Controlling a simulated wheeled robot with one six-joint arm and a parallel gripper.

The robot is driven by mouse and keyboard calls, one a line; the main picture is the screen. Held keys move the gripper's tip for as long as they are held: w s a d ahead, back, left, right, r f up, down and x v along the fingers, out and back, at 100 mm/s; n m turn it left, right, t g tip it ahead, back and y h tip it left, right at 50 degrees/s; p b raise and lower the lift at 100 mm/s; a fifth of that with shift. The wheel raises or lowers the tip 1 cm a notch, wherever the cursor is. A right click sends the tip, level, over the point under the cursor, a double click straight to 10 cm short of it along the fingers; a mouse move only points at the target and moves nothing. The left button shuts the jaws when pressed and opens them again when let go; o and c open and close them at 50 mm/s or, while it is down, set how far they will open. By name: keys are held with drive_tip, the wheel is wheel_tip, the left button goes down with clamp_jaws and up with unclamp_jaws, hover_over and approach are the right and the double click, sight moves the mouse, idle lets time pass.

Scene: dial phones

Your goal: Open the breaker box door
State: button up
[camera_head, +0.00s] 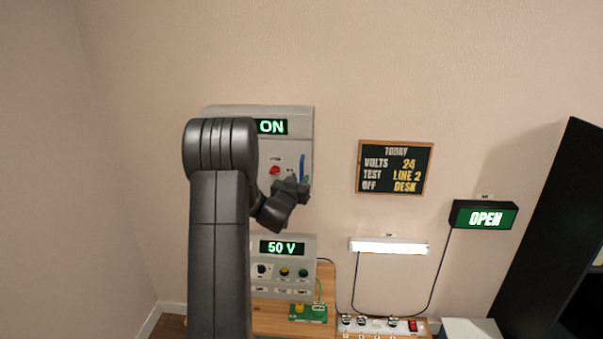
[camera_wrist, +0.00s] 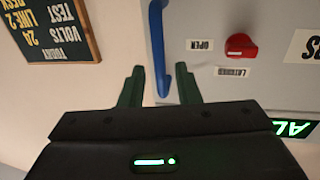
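A red knob (camera_head: 275,170) sits left of the handle. The upside-down wrist view shows the knob (camera_wrist: 241,46) near labels "OPEN" and "LATCHED". My gripper (camera_wrist: 159,84) is open, its fingers on either side of the handle's end, with gaps visible. In the head view my gripper (camera_head: 303,190) is by the handle's lower end.
A grey "50 V" unit (camera_head: 305,256) stands below the box on a wooden bench (camera_head: 268,320). A chalkboard (camera_head: 395,167), a lit lamp (camera_head: 389,247) and a green "OPEN" sign (camera_head: 485,216) are to the right. The wall between box and chalkboard is clear.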

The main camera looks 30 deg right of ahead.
sight(301, 176)
drive_tip(key=shift+p+x, duration=0.3)
drive_tip(key=shift+x, duration=1.6)
clamp_jaws()
